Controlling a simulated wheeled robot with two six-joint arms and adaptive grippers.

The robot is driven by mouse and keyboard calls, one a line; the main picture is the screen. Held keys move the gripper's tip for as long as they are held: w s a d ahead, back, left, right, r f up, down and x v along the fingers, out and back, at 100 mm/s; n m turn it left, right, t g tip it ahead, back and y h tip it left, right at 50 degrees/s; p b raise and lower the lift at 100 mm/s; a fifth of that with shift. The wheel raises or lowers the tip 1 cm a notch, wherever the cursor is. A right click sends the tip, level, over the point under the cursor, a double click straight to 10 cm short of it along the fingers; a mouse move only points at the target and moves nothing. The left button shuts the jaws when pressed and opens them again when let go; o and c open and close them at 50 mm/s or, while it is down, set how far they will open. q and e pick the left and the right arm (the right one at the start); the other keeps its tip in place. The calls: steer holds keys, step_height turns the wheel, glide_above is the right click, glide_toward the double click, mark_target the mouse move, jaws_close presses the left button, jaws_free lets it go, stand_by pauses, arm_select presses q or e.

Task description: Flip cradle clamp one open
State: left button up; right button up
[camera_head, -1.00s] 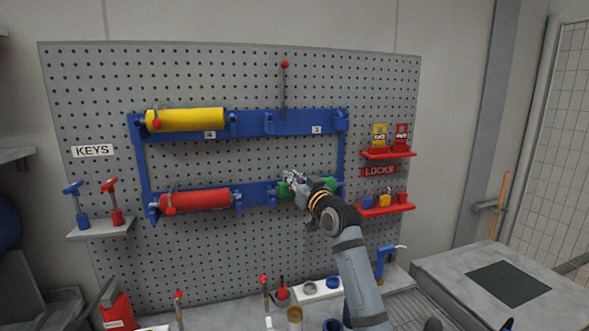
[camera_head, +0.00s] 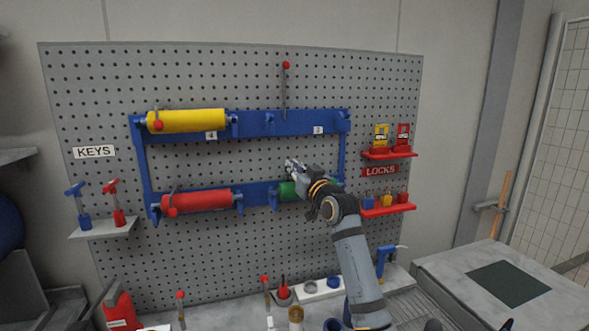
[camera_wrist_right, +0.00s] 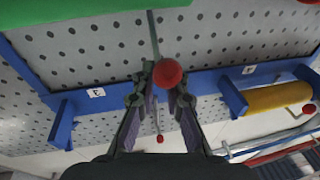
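A clamp lever with a red ball knob (camera_wrist_right: 168,72) shows in the right wrist view, its thin stem running up toward the green roller. The green roller (camera_head: 287,190) sits in the lower right cradle of the blue rack (camera_head: 250,193); my arm hides part of it. My right gripper (camera_head: 292,165) is just above the green roller in the head view and hides this lever there. In the wrist view my right gripper's fingers (camera_wrist_right: 160,80) converge on either side of the knob and stem. Whether they grip the lever is unclear. My left gripper is out of view.
A red roller (camera_head: 197,201) is at lower left, a yellow roller (camera_head: 188,120) at upper left. The upper right cradle is empty, its red-knobbed lever (camera_head: 285,85) upright. A red lock shelf (camera_head: 388,210) is close right of my arm.

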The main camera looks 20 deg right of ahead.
steer(key=o, duration=0.4)
steer(key=shift+a, duration=0.3)
steer(key=shift+s+d+f, duration=0.15)
steer(key=shift+s+d, duration=0.05)
steer(key=shift+s, duration=0.05)
steer(key=v, duration=1.1)
steer(key=shift+s+a, duration=0.1)
steer(key=shift+s, duration=0.1)
steer(key=shift+o, duration=0.3)
